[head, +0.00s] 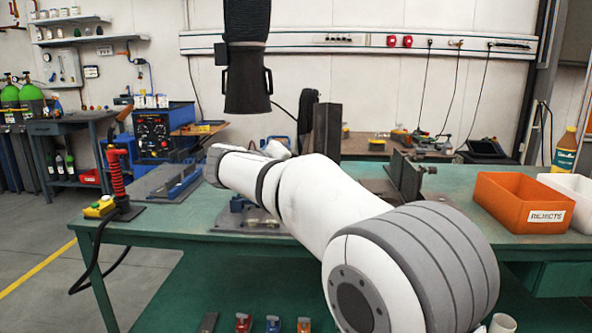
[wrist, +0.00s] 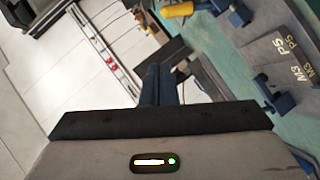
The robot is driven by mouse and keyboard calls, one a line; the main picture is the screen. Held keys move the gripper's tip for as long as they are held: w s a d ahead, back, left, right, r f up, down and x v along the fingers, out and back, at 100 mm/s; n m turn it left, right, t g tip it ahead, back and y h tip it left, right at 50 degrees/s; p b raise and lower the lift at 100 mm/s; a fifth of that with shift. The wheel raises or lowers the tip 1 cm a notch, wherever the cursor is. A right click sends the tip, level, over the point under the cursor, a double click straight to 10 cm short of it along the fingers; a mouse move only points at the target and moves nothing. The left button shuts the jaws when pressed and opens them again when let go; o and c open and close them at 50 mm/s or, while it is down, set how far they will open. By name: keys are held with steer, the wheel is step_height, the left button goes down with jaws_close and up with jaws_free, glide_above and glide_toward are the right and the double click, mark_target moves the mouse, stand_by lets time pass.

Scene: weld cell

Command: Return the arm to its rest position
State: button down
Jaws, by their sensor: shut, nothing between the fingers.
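My white and grey arm reaches from the lower right of the head view over the green workbench (head: 225,222), with its far end near the middle of the bench. My gripper (wrist: 160,84) shows in the wrist view as two dark blue fingers, closed together with nothing between them. In the head view the arm's own links hide the fingers. The wrist view is tilted and looks along the bench towards the back wall.
A black extraction hood (head: 247,85) hangs above the arm. An orange REJECTS bin (head: 547,217) and a white bin (head: 583,212) stand at right. A red-handled torch (head: 116,172) stands at left. Blue clamps (wrist: 281,101) and a marked grey plate (wrist: 275,48) lie right of the fingers.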

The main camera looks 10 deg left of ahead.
steer(key=s+d+r+m+g+y+p, duration=0.1)
steer(key=s+d+r+g+p, duration=0.15)
steer(key=s+d+p, duration=0.55)
steer(key=s+d+r+m+g+y+p, duration=0.1)
steer(key=s+d+g+p, duration=0.4)
steer(key=d, duration=0.6)
steer(key=s+d+m+g+y+p, duration=0.1)
steer(key=s+d+m+y+p, duration=0.1)
steer(key=s+p, duration=0.5)
steer(key=s+d+m+g+y+p, duration=0.1)
steer(key=s+d+m+y+p, duration=0.1)
steer(key=s+p, duration=0.6)
steer(key=s+d, duration=0.1)
steer(key=s, duration=0.6)
steer(key=shift+r+m+g+y, duration=0.25)
steer(key=shift+m+g+y, duration=0.1)
steer(key=shift+m+y, duration=0.05)
steer(key=shift+d, duration=0.1)
